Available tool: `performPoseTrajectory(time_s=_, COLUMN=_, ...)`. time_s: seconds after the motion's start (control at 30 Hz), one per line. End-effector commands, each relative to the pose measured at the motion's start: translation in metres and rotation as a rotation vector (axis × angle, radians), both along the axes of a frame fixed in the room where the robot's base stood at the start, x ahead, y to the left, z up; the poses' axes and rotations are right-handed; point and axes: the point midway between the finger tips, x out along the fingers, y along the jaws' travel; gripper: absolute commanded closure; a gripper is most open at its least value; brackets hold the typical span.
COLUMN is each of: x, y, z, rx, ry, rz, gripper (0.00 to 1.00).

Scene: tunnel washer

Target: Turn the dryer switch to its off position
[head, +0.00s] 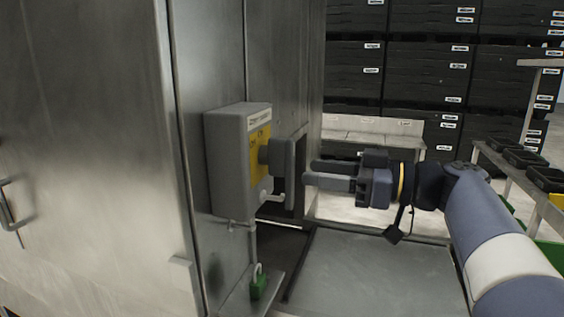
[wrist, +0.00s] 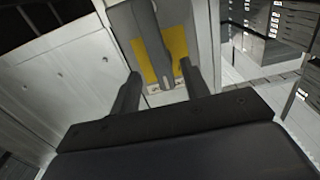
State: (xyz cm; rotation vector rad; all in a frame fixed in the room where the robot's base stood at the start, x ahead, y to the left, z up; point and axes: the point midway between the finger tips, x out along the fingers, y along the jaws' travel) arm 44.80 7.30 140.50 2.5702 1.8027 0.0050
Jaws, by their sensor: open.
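The dryer switch is a grey box (head: 228,165) on the steel wall, with a yellow plate (head: 257,150) and a dark grey bar handle (head: 289,165) standing out from its front. The handle looks roughly upright in the head view. My gripper (head: 310,171) is open and empty, its fingers pointing at the handle from the right, with a small gap apparent. In the wrist view the handle (wrist: 152,40) lies in front of the yellow plate (wrist: 178,47), lined up between the two spread fingers of my gripper (wrist: 160,72). Any position markings are unreadable.
A green padlock (head: 259,284) hangs below the box. A flat grey metal surface (head: 370,270) lies under my arm. Stacked black crates (head: 400,70) fill the back. A rack with black trays (head: 527,158) stands at the right.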

Motion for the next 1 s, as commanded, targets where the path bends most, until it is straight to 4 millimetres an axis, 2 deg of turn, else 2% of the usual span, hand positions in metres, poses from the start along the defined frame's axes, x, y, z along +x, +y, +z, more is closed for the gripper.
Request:
performPoseTrajectory(time_s=0.2, x=0.013, y=0.037, z=0.003, rx=0.001, ry=0.004, rz=0.005, gripper=0.56)
performPoseTrajectory(time_s=0.43, x=0.022, y=0.064, z=0.002, rx=0.001, ry=0.004, rz=0.003, gripper=0.56)
performPoseTrajectory(time_s=0.6, x=0.026, y=0.072, z=0.0, rx=0.001, ry=0.004, rz=0.001, gripper=0.56)
performPoseTrajectory(time_s=0.87, x=0.026, y=0.072, z=-0.001, rx=0.0, ry=0.003, rz=-0.001, gripper=0.56)
performPoseTrajectory(time_s=1.0, x=0.026, y=0.072, z=0.0, rx=0.0, ry=0.003, rz=-0.001, gripper=0.65)
